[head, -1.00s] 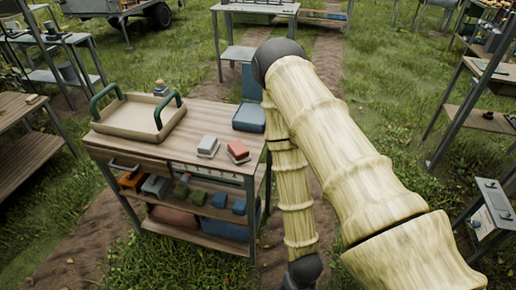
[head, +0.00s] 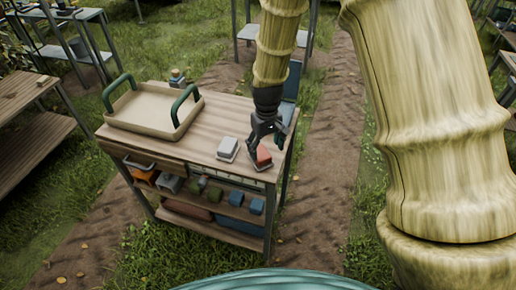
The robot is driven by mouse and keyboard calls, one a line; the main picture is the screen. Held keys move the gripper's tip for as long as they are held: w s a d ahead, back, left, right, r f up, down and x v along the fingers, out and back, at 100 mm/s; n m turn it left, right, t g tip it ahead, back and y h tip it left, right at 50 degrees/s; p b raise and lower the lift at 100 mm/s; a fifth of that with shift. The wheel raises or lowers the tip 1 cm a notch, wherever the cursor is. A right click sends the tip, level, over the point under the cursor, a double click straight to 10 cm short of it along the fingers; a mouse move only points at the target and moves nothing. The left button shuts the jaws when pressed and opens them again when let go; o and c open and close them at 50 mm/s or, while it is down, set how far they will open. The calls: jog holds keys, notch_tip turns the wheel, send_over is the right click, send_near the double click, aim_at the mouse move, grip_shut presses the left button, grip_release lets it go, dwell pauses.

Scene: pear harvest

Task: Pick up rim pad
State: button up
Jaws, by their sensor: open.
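A red pad (head: 264,157) on a pale base sits near the right front corner of the wooden work table (head: 205,145). A white-grey pad (head: 228,146) on a similar base lies just left of it. The label of neither shows, so I cannot tell by name which is the rim pad. My gripper (head: 262,146) is open and points down over the red pad, with its fingers close around or just above it. I cannot tell whether they touch it. The gripper hides part of the pad's top.
A beige tray (head: 128,122) with green handles stands on the table's left side. Shelves below hold several coloured blocks and an orange bin (head: 143,175). A blue-grey bin (head: 287,112) is behind my gripper at the table's back right.

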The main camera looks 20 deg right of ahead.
aim_at(260, 152)
notch_tip(260, 152, up, 4)
jog(key=w, duration=0.3)
jog(key=shift+a+f+p, duration=0.15)
jog(key=shift+f+p, duration=0.3)
jog(key=shift+f, duration=0.9)
jog(key=shift+a+f+p, duration=0.1)
jog(key=shift+f+p, duration=0.3)
jog(key=shift+f, duration=0.9)
jog(key=shift+w+a+f+p, duration=0.1)
jog(key=shift+w+f+p, duration=0.05)
jog(key=shift+f+p, duration=1.25)
jog(key=shift+f, duration=1.2)
jog(key=c, duration=1.2)
jog(key=shift+r, duration=0.15)
jog(key=shift+r+b, duration=1.2)
jog(key=shift+r, duration=0.4)
jog(key=s+b, duration=0.1)
jog(key=s, duration=0.4)
jog(key=s+d+r+b, duration=0.1)
jog(key=s+b, duration=0.1)
jog(key=s, duration=0.3)
jog(key=s+b, duration=0.2)
jog(key=s, duration=0.4)
jog(key=shift+d+r, duration=0.15)
jog(key=shift+r, duration=0.1)
